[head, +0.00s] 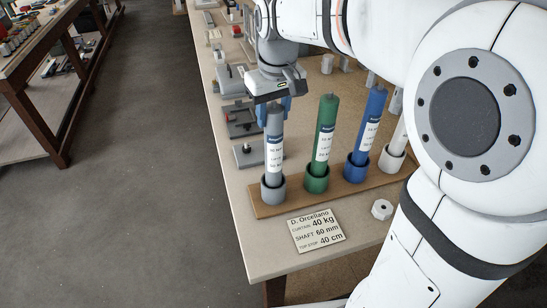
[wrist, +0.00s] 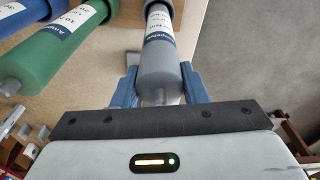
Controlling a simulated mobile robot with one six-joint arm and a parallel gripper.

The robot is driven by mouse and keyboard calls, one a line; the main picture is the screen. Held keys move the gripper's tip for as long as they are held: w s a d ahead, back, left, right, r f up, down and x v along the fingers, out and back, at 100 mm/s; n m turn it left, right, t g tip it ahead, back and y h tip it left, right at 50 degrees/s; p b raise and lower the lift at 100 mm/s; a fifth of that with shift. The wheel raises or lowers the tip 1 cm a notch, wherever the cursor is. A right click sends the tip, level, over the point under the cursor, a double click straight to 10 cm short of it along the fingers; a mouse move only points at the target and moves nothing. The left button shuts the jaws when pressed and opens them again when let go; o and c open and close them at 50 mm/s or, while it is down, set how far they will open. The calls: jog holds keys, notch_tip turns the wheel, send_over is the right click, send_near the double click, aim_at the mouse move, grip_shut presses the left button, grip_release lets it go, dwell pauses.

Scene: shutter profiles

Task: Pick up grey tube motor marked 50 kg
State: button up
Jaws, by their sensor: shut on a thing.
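The grey tube motor (head: 274,135) stands upright in a grey cup (head: 273,190) at the left end of a wooden board. It has a white and blue label whose weight marking I cannot read surely. My gripper (head: 273,108) comes from above and its blue fingers are shut around the tube's upper end. In the wrist view the grey tube (wrist: 167,62) lies between the two blue fingers of my gripper (wrist: 161,82), with its thin end pin near the palm. The tube's lower end is hidden in the cup.
Right of it stand a green tube (head: 325,135), a blue tube (head: 368,125) and a white tube (head: 399,140) in cups on the wooden board (head: 310,204). Small parts lie behind.

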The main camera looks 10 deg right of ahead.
grip_shut()
jog(key=shift+r, duration=0.15)
dwell(0.4)
